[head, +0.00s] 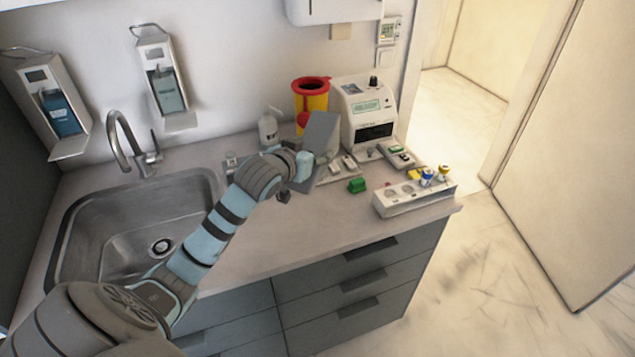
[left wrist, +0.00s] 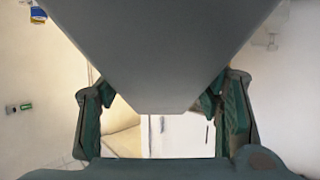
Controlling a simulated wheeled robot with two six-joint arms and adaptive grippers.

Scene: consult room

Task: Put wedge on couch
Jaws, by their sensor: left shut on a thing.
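My left gripper (left wrist: 160,110) is shut on the wedge (left wrist: 160,45), a plain grey block whose flat face fills the upper middle of the left wrist view. Its fingers press on both sides of it. In the head view the grey wedge (head: 321,132) is held up above the counter, in front of the white device and the yellow bin. My left arm reaches to it from the lower left and hides part of the counter. My right gripper is not in view. No couch shows in either view.
The counter (head: 262,222) has a steel sink (head: 130,235) at left. A yellow bin with red lid (head: 311,97), a white device (head: 366,112), a green block (head: 357,186) and a white holder with vials (head: 414,192) stand on it. Open floor (head: 490,270) lies to the right, by a door.

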